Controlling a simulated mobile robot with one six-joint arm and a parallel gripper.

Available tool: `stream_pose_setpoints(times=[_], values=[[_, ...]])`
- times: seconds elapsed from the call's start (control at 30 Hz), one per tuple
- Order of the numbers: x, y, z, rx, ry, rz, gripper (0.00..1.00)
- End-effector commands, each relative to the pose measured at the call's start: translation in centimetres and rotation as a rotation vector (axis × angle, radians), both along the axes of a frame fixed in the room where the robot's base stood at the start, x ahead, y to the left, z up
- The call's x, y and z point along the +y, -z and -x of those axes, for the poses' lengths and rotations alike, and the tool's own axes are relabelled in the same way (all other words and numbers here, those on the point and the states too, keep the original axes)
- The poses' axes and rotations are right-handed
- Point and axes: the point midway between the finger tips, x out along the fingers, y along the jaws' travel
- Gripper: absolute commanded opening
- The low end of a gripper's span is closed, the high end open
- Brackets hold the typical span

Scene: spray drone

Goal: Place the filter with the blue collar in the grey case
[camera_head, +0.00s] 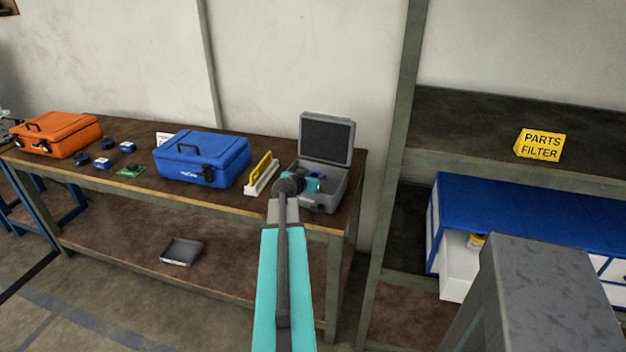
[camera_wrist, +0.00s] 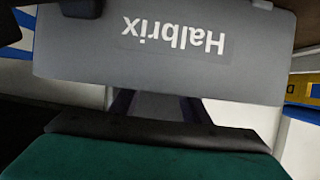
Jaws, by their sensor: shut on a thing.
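The grey case (camera_head: 330,197) stands open at the right end of the workbench, its dark-lined lid (camera_head: 327,138) upright behind it. My gripper (camera_head: 313,182) is at the case opening, its tips reaching into the case. In the wrist view, a grey wall marked "Halbrix" upside down (camera_wrist: 100,65), apparently the case front, covers the fingertips of my gripper (camera_wrist: 158,108). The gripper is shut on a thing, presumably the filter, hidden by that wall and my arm. I cannot make out its blue collar or whether it touches the case floor.
A yellow-and-white rack (camera_head: 262,177) stands close left of the grey case. Further left are a closed blue case (camera_head: 203,158), small parts and an orange case (camera_head: 57,134). At right, a blue cabinet (camera_head: 530,205) has an open white drawer (camera_head: 457,270) holding something yellow.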

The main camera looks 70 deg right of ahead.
Motion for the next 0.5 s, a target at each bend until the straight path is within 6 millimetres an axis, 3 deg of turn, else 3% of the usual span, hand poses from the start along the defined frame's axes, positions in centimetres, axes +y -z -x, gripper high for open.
stream_pose_setpoints(times=[0.17, 0.5], values=[[0.01, 1.14, -0.07, 0.0, -0.002, 0.0, 0.17], [0.03, 1.31, -0.11, -0.001, -0.002, 0.001, 0.17]])
